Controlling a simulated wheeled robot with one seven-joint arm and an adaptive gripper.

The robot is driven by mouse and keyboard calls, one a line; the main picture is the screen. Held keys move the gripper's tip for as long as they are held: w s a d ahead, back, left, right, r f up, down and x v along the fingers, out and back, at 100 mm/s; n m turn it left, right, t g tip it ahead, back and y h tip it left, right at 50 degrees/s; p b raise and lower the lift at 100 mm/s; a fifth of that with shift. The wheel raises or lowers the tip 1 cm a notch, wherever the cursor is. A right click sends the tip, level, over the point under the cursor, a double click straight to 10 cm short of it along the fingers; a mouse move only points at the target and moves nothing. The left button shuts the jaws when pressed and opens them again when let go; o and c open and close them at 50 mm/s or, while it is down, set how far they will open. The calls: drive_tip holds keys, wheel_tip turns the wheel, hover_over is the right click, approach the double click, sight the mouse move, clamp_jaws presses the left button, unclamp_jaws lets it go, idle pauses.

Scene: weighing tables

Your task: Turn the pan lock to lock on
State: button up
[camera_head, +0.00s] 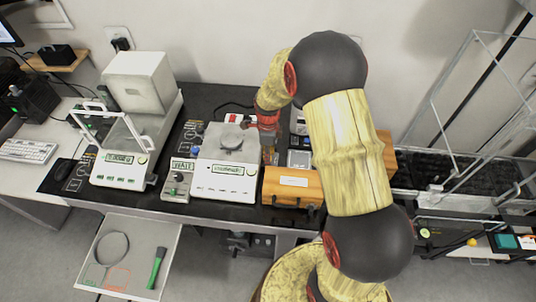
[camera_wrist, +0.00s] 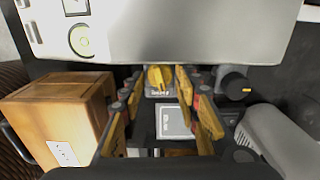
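In the head view my gripper (camera_head: 268,140) is lowered at the right rear of the middle balance (camera_head: 226,175). The knob is hidden there.
A wooden box (camera_head: 293,186) stands right of the balance and also shows in the wrist view (camera_wrist: 60,115). A black knob (camera_wrist: 236,85) and a grey rounded object (camera_wrist: 280,140) lie at the right there. Another balance (camera_head: 120,160) stands at the left.

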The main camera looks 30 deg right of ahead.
drive_tip(key=shift+o, duration=1.1)
wheel_tip(320, 180, up, 12)
